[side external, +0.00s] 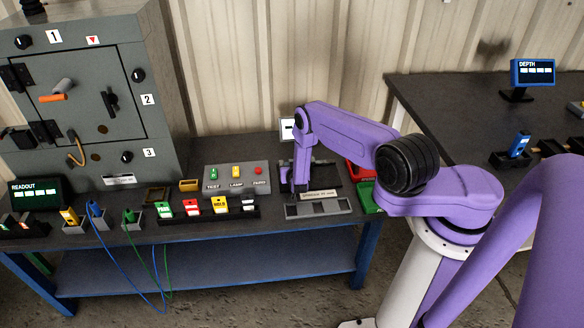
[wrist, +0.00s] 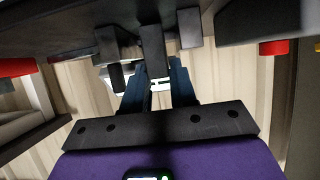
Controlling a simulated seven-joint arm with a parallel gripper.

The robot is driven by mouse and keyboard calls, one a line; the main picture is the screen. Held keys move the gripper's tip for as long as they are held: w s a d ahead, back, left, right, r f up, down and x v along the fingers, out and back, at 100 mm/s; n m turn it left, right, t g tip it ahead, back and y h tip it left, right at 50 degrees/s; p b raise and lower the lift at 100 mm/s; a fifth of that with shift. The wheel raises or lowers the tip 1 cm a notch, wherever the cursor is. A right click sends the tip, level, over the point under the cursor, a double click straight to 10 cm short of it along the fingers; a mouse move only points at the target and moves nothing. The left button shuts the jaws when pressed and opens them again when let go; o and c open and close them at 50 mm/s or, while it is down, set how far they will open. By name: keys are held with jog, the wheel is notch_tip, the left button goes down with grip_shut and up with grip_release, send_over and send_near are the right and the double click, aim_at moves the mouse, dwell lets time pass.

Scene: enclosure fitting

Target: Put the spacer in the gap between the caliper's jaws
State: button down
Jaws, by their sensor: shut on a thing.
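My gripper (side external: 303,188) points down over the caliper (side external: 318,194), a dark fixture with a pale label strip at the back of the bench. In the wrist view its two dark blue fingers (wrist: 158,84) are shut on a dark grey block, the spacer (wrist: 153,48). Two other dark blocks, seemingly the caliper's jaws, show to the left (wrist: 108,44) and right (wrist: 190,28) of the spacer. The spacer appears between them in the picture, but I cannot tell its depth or whether it touches either. In the side view my gripper hides the spacer.
A grey tray (side external: 318,210) lies in front of the caliper. A button box (side external: 236,177) and a row of coloured labelled blocks (side external: 205,208) stand to the left. Red (side external: 360,171) and green (side external: 370,198) bins sit close on the right. A grey cabinet (side external: 90,90) rises at far left.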

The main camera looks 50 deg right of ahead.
jog(key=c, duration=0.9)
grip_release()
jog(key=shift+f, duration=0.1)
